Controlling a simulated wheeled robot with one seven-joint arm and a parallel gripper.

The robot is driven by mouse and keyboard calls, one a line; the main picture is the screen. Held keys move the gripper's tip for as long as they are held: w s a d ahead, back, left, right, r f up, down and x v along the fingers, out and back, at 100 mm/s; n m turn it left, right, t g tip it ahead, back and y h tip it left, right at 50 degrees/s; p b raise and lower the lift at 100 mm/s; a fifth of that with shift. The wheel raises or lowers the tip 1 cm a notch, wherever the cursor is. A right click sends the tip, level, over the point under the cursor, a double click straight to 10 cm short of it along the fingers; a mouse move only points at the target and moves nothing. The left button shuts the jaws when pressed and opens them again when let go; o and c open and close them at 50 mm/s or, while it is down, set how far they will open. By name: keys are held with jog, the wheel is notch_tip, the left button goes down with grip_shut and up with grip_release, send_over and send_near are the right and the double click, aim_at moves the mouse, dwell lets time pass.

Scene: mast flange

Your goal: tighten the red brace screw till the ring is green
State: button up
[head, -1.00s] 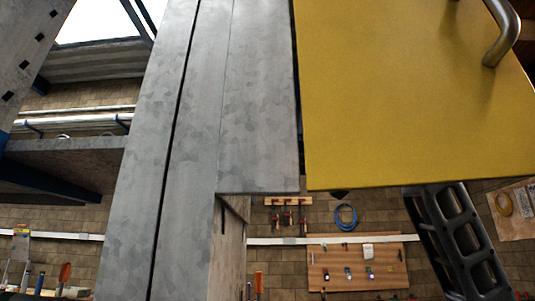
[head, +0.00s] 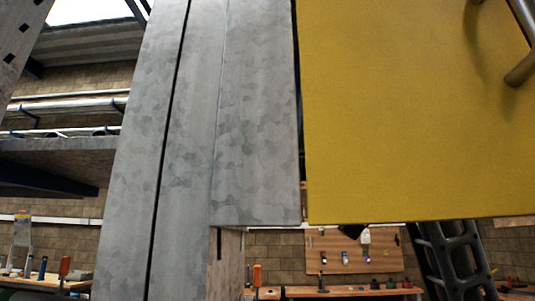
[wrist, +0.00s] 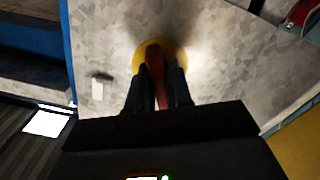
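In the wrist view, the red brace screw (wrist: 154,68) shows as a long red handle in front of a yellow ring (wrist: 173,49) on a grey mottled metal face (wrist: 215,60). The ring looks yellow, with no green on it. The two dark fingers of my gripper (wrist: 156,75) lie along both sides of the red handle and appear shut on it. The far end of the screw is partly hidden by the fingers and handle. My gripper and the screw are not visible in the head view.
In the head view, a galvanized mast (head: 190,150) stands beside a big yellow panel (head: 410,120) with a metal handle (head: 522,68). A pegboard (head: 385,258) and bench are behind. In the wrist view, a small white block (wrist: 101,89) sits left of the ring.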

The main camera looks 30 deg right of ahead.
jog(key=o, duration=0.4)
jog(key=shift+v, duration=2.5)
